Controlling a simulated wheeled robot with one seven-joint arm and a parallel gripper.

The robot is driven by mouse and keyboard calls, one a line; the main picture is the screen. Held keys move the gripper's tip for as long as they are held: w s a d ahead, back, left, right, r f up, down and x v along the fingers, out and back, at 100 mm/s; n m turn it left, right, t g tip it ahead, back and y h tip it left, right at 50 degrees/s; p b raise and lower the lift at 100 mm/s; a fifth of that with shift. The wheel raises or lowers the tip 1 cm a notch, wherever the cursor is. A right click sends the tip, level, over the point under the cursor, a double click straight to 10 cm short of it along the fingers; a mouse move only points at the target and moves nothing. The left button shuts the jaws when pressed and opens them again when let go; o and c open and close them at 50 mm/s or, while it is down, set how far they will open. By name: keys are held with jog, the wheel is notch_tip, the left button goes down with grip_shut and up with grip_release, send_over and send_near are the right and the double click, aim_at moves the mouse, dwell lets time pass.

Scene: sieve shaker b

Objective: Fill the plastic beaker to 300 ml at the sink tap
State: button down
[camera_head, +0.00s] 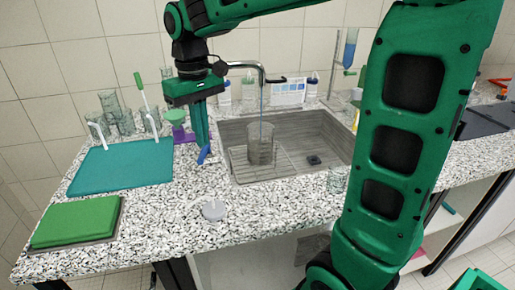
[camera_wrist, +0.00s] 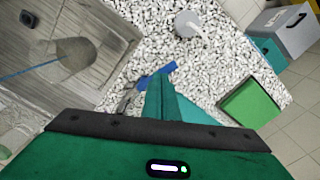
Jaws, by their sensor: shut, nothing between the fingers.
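The clear plastic beaker (camera_head: 260,152) stands upright on the rack in the sink (camera_head: 300,178). It also shows in the wrist view (camera_wrist: 76,56). A thin blue stream of water runs from the tap spout (camera_head: 248,65) down into the beaker. Its water level and scale are too small to read. My gripper (camera_head: 203,148) is shut and empty, pointing down over the counter just left of the sink. A blue lever-like piece (camera_wrist: 160,74) lies right at my fingertips. I cannot tell whether they touch.
A teal mat (camera_head: 122,168) with glassware behind it and a green pad (camera_head: 75,222) lie on the left. A small round grey-white object (camera_head: 213,210) sits on the front counter; the counter around it is clear. My arm hides part of the right side.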

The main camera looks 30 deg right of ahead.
jog(key=w+a+f, duration=0.2)
jog(key=a+f, duration=0.1)
jog(key=f, duration=0.1)
jog(key=shift+w+a+f, duration=0.15)
jog(key=shift+a+f, duration=0.1)
jog(key=shift+a, duration=0.05)
dwell(0.4)
jog(key=shift+d, duration=0.15)
jog(key=shift+s+d, duration=0.3)
jog(key=shift+d, duration=0.05)
dwell(0.4)
